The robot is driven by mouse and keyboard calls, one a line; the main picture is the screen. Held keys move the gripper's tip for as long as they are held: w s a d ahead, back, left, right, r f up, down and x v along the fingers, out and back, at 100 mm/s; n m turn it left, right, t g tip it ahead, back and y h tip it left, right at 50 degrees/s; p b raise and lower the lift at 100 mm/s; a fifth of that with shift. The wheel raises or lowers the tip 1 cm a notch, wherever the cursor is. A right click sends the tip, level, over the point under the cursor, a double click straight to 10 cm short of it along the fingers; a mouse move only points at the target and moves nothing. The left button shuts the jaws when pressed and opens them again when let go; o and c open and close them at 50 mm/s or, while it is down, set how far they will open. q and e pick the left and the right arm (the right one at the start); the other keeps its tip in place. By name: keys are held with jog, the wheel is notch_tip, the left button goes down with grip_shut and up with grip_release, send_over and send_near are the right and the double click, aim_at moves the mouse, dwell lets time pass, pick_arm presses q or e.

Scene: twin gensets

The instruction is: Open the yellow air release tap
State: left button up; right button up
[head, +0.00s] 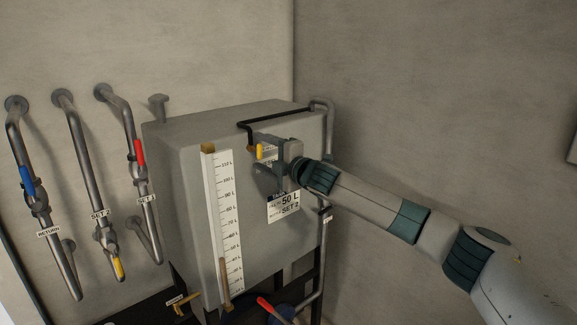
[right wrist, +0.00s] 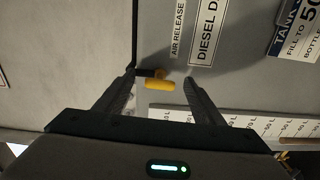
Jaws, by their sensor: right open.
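The yellow air release tap (head: 260,152) is a small yellow handle on the upper front of the grey tank, at the end of a black pipe. In the right wrist view the yellow tap (right wrist: 160,85) lies between and just beyond the fingertips, beside the "AIR RELEASE" label (right wrist: 177,28). My right gripper (head: 264,160) is open in front of the tank, with its fingers on either side of the tap in the right wrist view (right wrist: 160,82). I cannot tell whether a finger touches it. My left gripper is not in view.
The grey tank (head: 178,170) carries a white level scale (head: 222,215) and a "50 L SET 2" sign (head: 284,206). Pipes with blue (head: 27,181), red (head: 139,152) and yellow (head: 118,267) valve handles run along the left wall. A red handle (head: 268,306) is low in front.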

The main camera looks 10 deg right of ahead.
jog(key=b+v, duration=0.5)
jog(key=v, duration=1.2)
jog(key=shift+w+f, duration=0.1)
